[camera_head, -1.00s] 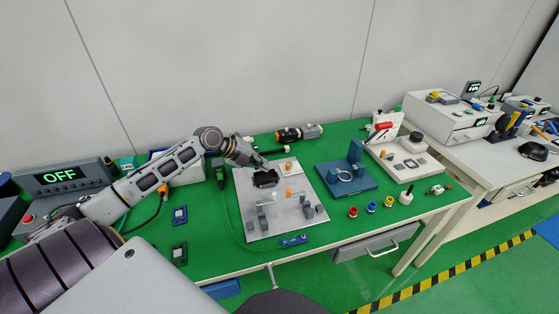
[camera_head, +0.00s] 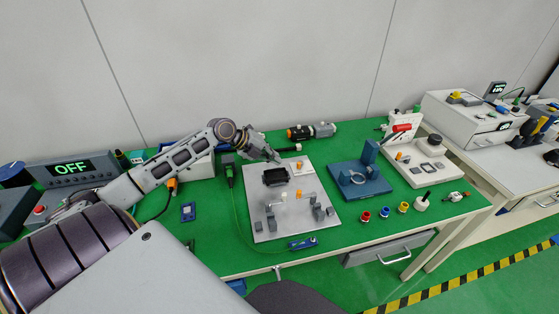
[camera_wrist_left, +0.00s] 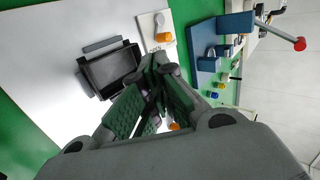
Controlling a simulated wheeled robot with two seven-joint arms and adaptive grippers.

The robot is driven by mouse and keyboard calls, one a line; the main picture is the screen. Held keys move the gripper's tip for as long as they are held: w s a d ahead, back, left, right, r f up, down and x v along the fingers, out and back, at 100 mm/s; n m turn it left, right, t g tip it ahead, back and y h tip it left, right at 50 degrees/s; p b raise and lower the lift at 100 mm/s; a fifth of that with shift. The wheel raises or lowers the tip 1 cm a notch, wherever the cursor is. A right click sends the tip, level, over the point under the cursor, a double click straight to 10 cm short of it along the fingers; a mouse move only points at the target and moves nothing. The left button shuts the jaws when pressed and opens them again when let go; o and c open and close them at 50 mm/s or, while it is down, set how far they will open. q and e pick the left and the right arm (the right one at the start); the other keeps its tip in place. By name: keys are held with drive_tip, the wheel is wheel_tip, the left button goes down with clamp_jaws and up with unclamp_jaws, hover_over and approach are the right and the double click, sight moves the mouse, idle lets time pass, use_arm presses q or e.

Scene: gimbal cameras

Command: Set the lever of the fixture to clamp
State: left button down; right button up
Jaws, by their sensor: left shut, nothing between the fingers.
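The fixture is a light grey plate (camera_head: 270,225) on the green bench, with a black open tray (camera_head: 276,177) and several small grey blocks. A small white pad (camera_head: 305,171) on it carries a short orange-tipped piece (camera_head: 299,165) that looks like the lever; its marks are too small to read. In the left wrist view the orange piece (camera_wrist_left: 164,37) lies just beyond my fingertips. My left gripper (camera_head: 277,159) is shut and empty, above the plate's back edge behind the tray. In the wrist view, its closed fingers (camera_wrist_left: 160,60) hide part of the plate. My right gripper is not in view.
A blue fixture (camera_head: 350,185) stands right of the plate, with a red-handled part (camera_head: 402,128) behind it. A black-and-orange cylinder (camera_head: 310,131) lies at the back. A display reading OFF (camera_head: 75,170) stands left. Several coloured pieces sit near the front edge.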

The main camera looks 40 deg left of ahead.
sight(300, 163)
use_arm(q)
drive_tip(key=shift+x, duration=4.8)
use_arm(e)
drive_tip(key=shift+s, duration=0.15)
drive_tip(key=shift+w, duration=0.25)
use_arm(q)
drive_tip(key=shift+d+n, duration=0.15)
drive_tip(key=shift+n, duration=0.15)
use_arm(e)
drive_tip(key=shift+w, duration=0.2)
